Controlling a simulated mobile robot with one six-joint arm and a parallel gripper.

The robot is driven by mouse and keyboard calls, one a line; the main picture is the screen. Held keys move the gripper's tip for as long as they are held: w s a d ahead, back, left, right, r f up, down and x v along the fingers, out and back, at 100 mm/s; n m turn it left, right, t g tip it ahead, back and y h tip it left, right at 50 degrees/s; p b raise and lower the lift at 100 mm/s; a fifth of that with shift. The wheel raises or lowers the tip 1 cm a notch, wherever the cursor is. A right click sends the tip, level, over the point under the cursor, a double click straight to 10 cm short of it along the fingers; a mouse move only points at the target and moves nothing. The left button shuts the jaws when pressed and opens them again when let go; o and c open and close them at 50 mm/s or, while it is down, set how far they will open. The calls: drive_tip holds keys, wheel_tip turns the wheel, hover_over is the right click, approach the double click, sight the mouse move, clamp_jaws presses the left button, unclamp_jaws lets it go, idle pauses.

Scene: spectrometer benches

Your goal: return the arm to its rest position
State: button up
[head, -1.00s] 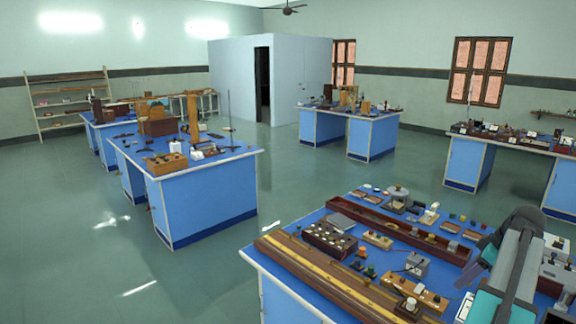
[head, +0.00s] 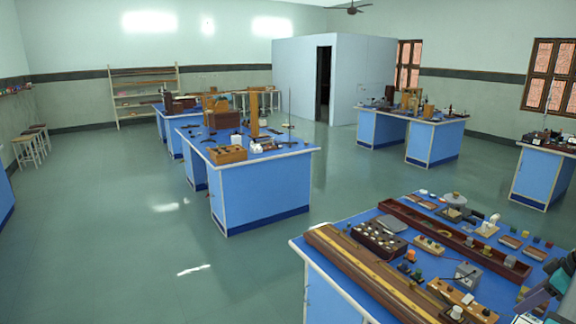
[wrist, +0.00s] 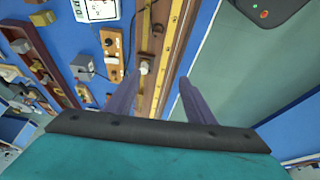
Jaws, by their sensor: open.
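My gripper (wrist: 158,82) shows in the wrist view with its two grey fingers apart and nothing between them. It is above the near bench, with a long wooden rail with a yellow strip (wrist: 173,45) passing below and beyond the fingers. A small white knob (wrist: 144,67) shows between the fingers, apparently below them. In the head view only a piece of my arm shows at the right edge, over the near bench (head: 294,243); the gripper itself cannot be made out there.
Another blue bench (head: 262,195) stands further left. Open green floor (head: 120,240) lies to the left.

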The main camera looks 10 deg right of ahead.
drive_tip(key=w+a+f+n+g+y+b, duration=0.2)
drive_tip(key=w+a+f+n+y+b, duration=0.1)
drive_tip(key=w+a+f, duration=1.2)
drive_tip(key=w+a+f+n+g+y+b, duration=0.1)
drive_tip(key=w+a+f+n+g+b, duration=0.2)
drive_tip(key=a+f, duration=1.9)
drive_tip(key=s+a+f+g+b, duration=0.1)
drive_tip(key=s+a+f+g, duration=0.1)
drive_tip(key=s+a+f, duration=0.4)
drive_tip(key=s+a+f+g+h+b, duration=0.1)
drive_tip(key=s+a+f, duration=0.15)
drive_tip(key=a, duration=0.45)
drive_tip(key=s+a+f+g+b, duration=0.1)
drive_tip(key=s+a+f+g, duration=0.15)
drive_tip(key=a+f, duration=0.4)
drive_tip(key=s+a+f+m+h, duration=0.2)
drive_tip(key=s+f+m, duration=0.2)
drive_tip(key=s, duration=0.3)
drive_tip(key=s+a+f+m+h+b, duration=0.1)
drive_tip(key=s+f+m+h, duration=0.1)
drive_tip(key=s+f+m, duration=0.3)
drive_tip(key=s, duration=0.3)
drive_tip(key=shift+a+f+m, duration=0.2)
drive_tip(key=shift+a+m, duration=0.2)
